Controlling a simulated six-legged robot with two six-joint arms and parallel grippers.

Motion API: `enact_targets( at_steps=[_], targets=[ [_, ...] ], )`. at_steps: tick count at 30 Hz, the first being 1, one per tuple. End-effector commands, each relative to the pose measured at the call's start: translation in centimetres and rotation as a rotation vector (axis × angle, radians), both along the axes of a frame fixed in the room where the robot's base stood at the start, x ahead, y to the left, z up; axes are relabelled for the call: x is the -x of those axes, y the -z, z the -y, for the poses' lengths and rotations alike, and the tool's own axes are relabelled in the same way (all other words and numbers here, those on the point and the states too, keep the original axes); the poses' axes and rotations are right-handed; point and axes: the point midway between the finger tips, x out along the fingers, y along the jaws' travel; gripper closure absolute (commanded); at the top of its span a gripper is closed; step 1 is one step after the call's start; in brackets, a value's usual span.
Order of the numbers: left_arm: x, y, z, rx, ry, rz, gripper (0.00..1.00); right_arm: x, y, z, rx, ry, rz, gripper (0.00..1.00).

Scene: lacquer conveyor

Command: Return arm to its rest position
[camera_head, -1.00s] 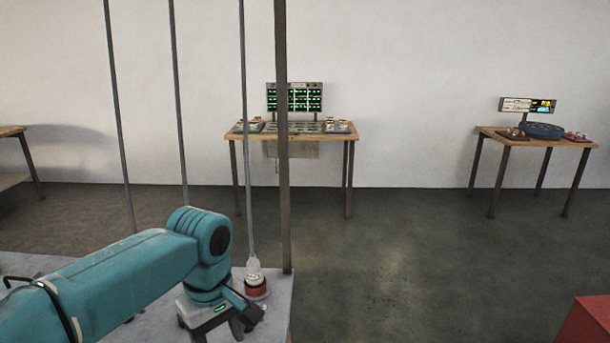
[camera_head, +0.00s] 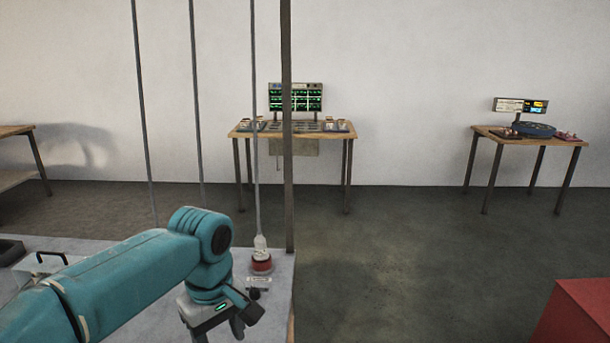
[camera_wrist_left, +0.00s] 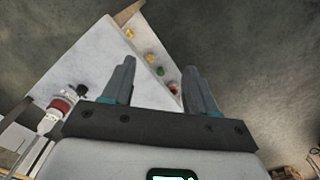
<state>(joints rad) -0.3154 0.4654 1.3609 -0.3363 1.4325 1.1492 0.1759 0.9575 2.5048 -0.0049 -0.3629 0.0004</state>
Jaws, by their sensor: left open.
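My left arm, teal, comes in from the left in the head view, bent down at the wrist. My left gripper (camera_head: 222,327) hangs at the bottom, over the front part of the pale worktop (camera_head: 276,300), and its tips are partly cut off by the frame edge. In the left wrist view my left gripper (camera_wrist_left: 160,90) has its two fingers spread with nothing between them. My right gripper is not in view.
A red-based device (camera_head: 262,265) on a thin pole stands right of my wrist. A dark post (camera_head: 288,150) rises at the worktop's right edge. A red box (camera_head: 578,315) is at lower right. Small coloured items (camera_wrist_left: 160,72) show in the wrist view. Open floor lies beyond.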

Motion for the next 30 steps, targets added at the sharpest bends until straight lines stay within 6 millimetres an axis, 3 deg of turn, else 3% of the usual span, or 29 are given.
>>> enact_targets(
  at_steps=[4,13,19,23,27,30],
  targets=[
    [-0.1,0.0,0.0,0.0,0.0,0.0,0.42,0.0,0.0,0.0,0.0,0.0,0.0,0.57],
    [-1.1,9.8,1.4,0.085,0.174,-0.016,0.42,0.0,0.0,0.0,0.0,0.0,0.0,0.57],
    [0.3,17.9,2.3,0.168,0.298,-0.016,0.42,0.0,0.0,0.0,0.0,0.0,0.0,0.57],
    [3.6,25.2,2.8,0.248,0.39,-0.005,0.42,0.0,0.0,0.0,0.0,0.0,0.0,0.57],
    [10.1,33.2,3.0,0.329,0.479,0.043,0.42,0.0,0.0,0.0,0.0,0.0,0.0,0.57],
    [14.6,36.3,2.8,0.345,0.522,0.085,0.42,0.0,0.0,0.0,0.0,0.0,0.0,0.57]
  ],
)
